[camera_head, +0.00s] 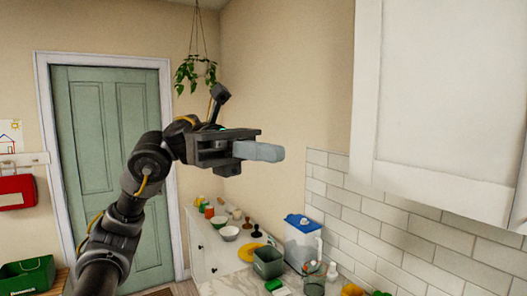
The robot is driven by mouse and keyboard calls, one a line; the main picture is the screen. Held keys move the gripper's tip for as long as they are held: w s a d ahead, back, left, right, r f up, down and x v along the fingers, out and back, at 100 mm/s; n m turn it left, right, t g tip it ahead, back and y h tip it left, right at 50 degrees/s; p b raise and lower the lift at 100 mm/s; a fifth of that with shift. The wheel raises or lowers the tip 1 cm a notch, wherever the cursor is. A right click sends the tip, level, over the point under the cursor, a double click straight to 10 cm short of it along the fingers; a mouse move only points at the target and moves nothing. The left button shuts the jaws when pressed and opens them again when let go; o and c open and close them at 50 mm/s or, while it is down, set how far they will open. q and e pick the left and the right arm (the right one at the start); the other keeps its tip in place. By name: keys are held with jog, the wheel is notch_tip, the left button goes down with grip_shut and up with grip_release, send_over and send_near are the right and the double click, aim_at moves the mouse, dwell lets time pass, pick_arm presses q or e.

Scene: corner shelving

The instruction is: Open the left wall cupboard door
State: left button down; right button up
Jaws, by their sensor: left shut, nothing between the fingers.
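The white wall cupboard (445,95) fills the upper right, with a framed panel facing me; its top is cut off. No gap shows along the panel's visible edges, and I cannot make out a handle. My left gripper (264,151) is in mid-air near the middle of the view, to the left of the cupboard and apart from it in the picture. Its fingers are shut with nothing between them and point right. My right gripper is not in view.
Below, a counter holds a blue-lidded container (302,240), a dark green bin (268,263), a yellow plate (250,252) and bowls. White tiles (400,235) line the wall under the cupboard. A plant (196,73) hangs behind my arm, and a green door (95,125) stands behind left.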

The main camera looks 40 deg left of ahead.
pick_arm(q)
jog(key=c, duration=2.2)
grip_release()
jog(key=c, duration=1.6)
grip_release()
jog(key=shift+o, duration=0.2)
jog(key=a+b, duration=0.3)
jog(key=a, duration=0.7)
jog(key=shift+w+a, duration=0.15)
jog(key=shift+a, duration=0.25)
jog(key=c, duration=0.3)
